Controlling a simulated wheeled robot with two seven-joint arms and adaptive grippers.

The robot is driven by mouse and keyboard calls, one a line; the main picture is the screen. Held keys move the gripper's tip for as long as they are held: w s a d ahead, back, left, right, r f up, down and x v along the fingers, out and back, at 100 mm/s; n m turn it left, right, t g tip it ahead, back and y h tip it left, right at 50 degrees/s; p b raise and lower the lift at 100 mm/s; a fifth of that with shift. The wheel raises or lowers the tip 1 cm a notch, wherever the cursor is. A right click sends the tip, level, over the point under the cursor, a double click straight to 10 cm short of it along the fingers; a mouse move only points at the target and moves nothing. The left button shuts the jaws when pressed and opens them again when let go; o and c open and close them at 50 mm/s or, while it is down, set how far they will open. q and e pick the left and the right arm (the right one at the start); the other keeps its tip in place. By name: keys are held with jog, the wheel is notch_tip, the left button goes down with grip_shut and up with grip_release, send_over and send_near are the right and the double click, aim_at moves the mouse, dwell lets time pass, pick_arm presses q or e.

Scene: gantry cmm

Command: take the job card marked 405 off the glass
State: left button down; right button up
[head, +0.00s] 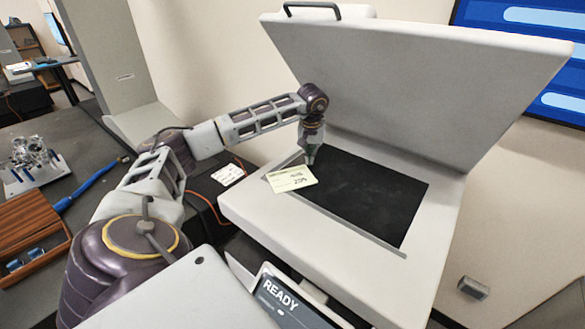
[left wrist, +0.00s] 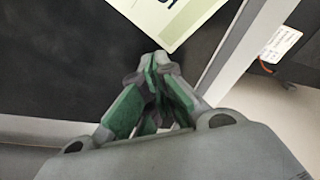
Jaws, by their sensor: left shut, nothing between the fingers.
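A pale yellow-green card (head: 292,179) lies at the left end of the dark scanner glass (head: 370,195), overlapping the frame. Its large digits look like 259 rather than 405, but they are small and hard to read. The card also shows at the top of the left wrist view (left wrist: 172,18). My left gripper (head: 311,158) points down over the glass beside the card's far right corner. In the left wrist view its green fingers (left wrist: 158,62) are shut with nothing between them, their tips near the card's edge. I cannot tell whether they touch it. My right gripper is not in view.
The scanner lid (head: 420,85) stands open behind the glass. A READY display (head: 290,300) is at the front. A white label (head: 228,174) lies left of the scanner, near an orange cable. A wooden tray (head: 32,230) and a blue tool (head: 85,185) lie farther left.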

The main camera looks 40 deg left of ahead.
aim_at(287, 181)
pick_arm(q)
jog(key=shift+f, duration=0.4)
jog(key=shift+s, duration=0.1)
dwell(0.5)
jog(key=shift+s+f+b, duration=0.1)
jog(key=shift+s+b, duration=0.1)
jog(key=shift+b, duration=0.1)
jog(key=shift+s+d+b, duration=0.2)
jog(key=shift+s+b, duration=0.15)
jog(key=shift+s, duration=1.15)
jog(key=shift+s+d+b, duration=0.2)
jog(key=shift+s+b, duration=0.3)
jog(key=shift+s, duration=1.15)
jog(key=shift+s+d+b, duration=0.1)
jog(key=shift+s+b, duration=0.25)
jog(key=shift+s, duration=0.55)
jog(key=shift+s+d+b, duration=0.15)
jog(key=shift+s+b, duration=0.25)
jog(key=shift+s, duration=0.45)
jog(key=shift+s+d+f+b, duration=0.1)
jog(key=shift+s+b, duration=0.5)
jog(key=shift+s, duration=0.55)
